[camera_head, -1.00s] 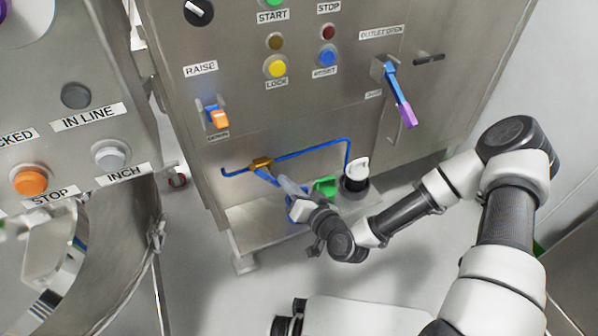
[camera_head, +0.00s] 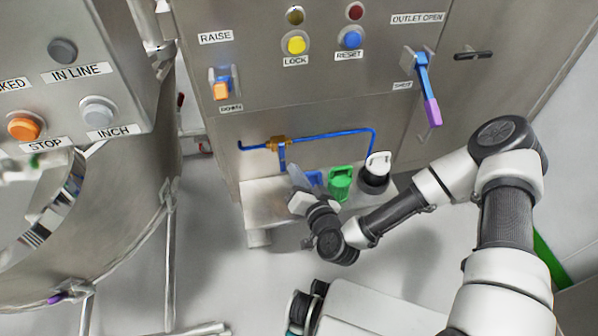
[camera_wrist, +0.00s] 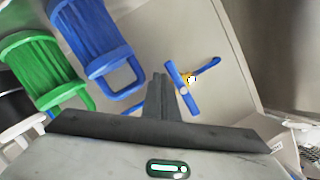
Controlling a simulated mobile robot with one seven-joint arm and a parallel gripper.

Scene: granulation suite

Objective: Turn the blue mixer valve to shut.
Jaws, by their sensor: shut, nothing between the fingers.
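A brass valve body (camera_head: 279,143) with a short blue handle (camera_head: 282,160) sits on a thin blue pipe low on the steel cabinet. In the head view the handle points down, across the pipe. The wrist view shows the blue handle (camera_wrist: 182,88) just right of my fingertips, with a small gap in the picture. My gripper (camera_head: 296,172) is shut and empty, just right of the handle; its fingertips show in the wrist view (camera_wrist: 160,78). Higher on the cabinet, a blue lever with a purple end (camera_head: 427,88) hangs down between labels "OUTLET OPEN" and a small one that seems to read "SHUT".
Blue (camera_head: 314,179), green (camera_head: 340,183) and black-and-white (camera_head: 376,172) items stand on the ledge below the pipe, close to my gripper. An orange-tipped switch (camera_head: 221,89) is above left. A large steel vessel (camera_head: 110,215) stands left; floor between is clear.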

